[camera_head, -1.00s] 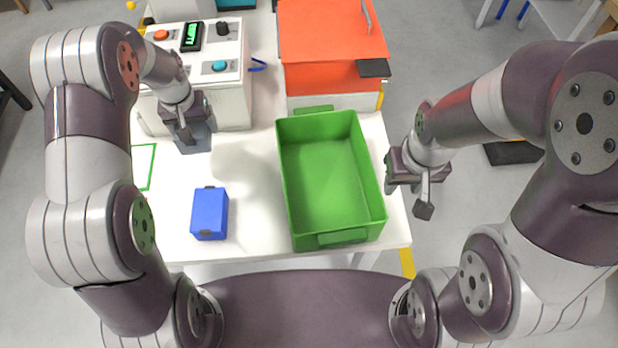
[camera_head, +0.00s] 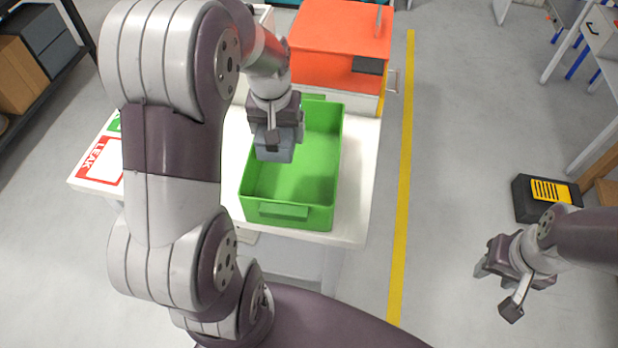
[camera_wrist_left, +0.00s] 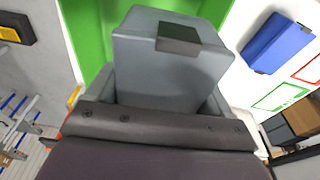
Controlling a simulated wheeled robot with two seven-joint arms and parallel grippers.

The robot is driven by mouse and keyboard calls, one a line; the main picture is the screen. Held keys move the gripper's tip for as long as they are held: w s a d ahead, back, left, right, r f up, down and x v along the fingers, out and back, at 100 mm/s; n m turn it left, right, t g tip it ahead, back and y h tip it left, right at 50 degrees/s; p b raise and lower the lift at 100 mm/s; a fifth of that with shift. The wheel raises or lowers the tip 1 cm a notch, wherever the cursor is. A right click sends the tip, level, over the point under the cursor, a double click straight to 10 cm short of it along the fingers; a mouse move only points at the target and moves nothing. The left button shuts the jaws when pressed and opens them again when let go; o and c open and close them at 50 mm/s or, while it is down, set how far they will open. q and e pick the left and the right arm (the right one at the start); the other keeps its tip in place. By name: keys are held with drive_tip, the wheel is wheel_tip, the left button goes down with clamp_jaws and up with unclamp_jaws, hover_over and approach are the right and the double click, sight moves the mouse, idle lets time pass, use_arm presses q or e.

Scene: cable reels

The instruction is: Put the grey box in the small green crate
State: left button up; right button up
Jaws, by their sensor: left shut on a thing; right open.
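The grey box (camera_head: 275,150) is held in my left gripper (camera_head: 274,138), which is shut on it. They are over the left part of the green crate (camera_head: 287,212), which stands on the white table. In the left wrist view the grey box (camera_wrist_left: 170,75) fills the middle between the jaws, with the green crate (camera_wrist_left: 88,40) behind and below it. Whether the box touches the crate's floor is hard to tell. My right gripper (camera_head: 497,273) is open and empty, out over the floor at the right.
An orange-red box (camera_head: 335,45) stands behind the crate on the table. A blue box (camera_wrist_left: 277,43) lies beside the crate in the left wrist view. A red-bordered LEAK sign (camera_head: 100,160) is at the table's left. A black and yellow case (camera_head: 545,197) is on the floor.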

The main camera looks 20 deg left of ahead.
sight(291, 159)
use_arm(q)
wheel_tip(291, 159, down, 16)
drive_tip(key=shift+r+b, duration=0.15)
drive_tip(key=shift+b, duration=0.3)
drive_tip(key=o, duration=1)
drive_tip(key=shift+r, duration=0.1)
